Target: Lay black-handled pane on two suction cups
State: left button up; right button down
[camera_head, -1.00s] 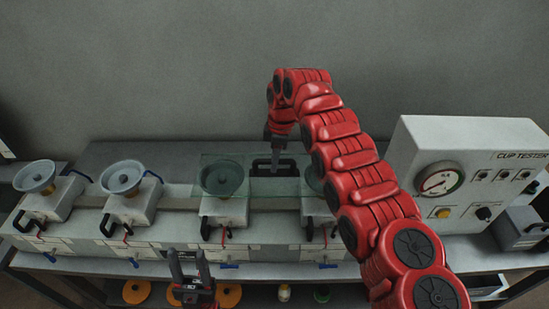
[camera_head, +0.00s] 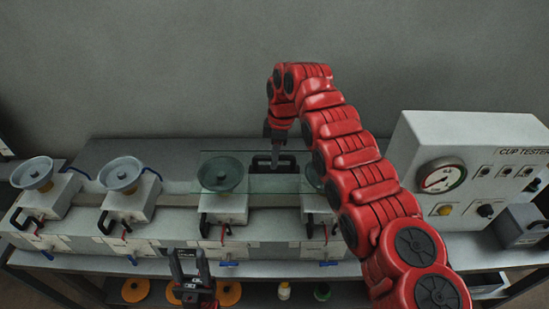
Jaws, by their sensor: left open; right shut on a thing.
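The clear glass pane (camera_head: 265,184) has a black handle (camera_head: 285,163) near its middle. It lies level over the third suction cup (camera_head: 221,174) from the left, and its right end is over another cup (camera_head: 314,176), partly hidden behind my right arm. I cannot tell whether the pane touches the cups. My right gripper (camera_head: 277,152) reaches down from above and is shut on the black handle. My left gripper (camera_head: 190,268) is open and empty, pointing up in front of the bench's front edge.
Two more grey cups on white blocks stand at the left, a cup (camera_head: 33,173) and another cup (camera_head: 121,174). A cup tester box (camera_head: 450,150) with a gauge stands at the right. Orange discs (camera_head: 137,290) lie on the lower shelf. A grey wall closes the back.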

jog(key=shift+f+b, duration=0.1)
jog(key=shift+b, duration=0.3)
dwell(0.3)
jog(key=c, duration=0.7)
grip_release()
